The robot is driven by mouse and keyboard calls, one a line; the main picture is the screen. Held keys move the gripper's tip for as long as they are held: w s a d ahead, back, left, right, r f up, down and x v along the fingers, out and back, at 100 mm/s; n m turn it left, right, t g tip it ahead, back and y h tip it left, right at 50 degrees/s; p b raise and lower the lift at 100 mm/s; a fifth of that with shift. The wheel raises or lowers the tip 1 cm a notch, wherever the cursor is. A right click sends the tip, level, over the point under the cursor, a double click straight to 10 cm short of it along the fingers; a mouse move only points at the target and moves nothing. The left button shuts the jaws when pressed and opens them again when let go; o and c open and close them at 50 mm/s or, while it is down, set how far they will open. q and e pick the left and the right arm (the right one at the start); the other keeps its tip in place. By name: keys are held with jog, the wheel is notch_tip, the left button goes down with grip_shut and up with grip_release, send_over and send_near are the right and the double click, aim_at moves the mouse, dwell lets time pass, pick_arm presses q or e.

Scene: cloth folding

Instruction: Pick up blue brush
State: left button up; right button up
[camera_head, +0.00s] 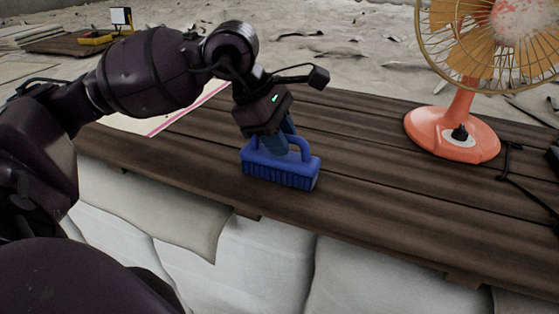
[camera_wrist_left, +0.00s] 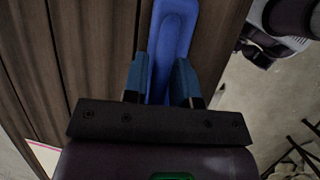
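The blue brush (camera_head: 279,170) sits bristles down on the wooden table, near its front edge. It has a raised loop handle. My left gripper (camera_head: 283,145) comes down from above onto the handle. In the left wrist view, the two blue-grey fingers (camera_wrist_left: 160,85) lie on either side of the blue handle (camera_wrist_left: 174,30). I see no clear gap between fingers and handle, but cannot tell whether they grip it. The brush appears to rest on the tabletop. My right gripper is in neither view.
The wooden table (camera_head: 385,215) has bare planks right of the brush. An orange fan (camera_head: 452,130) stands at the back right, with a dark cable beside it. A pale sheet with a pink edge (camera_head: 160,122) lies at the table's left, behind my left arm.

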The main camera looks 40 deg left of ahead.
pick_arm(q)
grip_shut()
jog(key=shift+r, duration=0.15)
notch_tip(320, 180, up, 20)
jog(key=shift+p, duration=0.35)
dwell(0.3)
jog(key=shift+c, duration=1.3)
grip_release()
grip_shut()
jog(key=shift+f, duration=0.2)
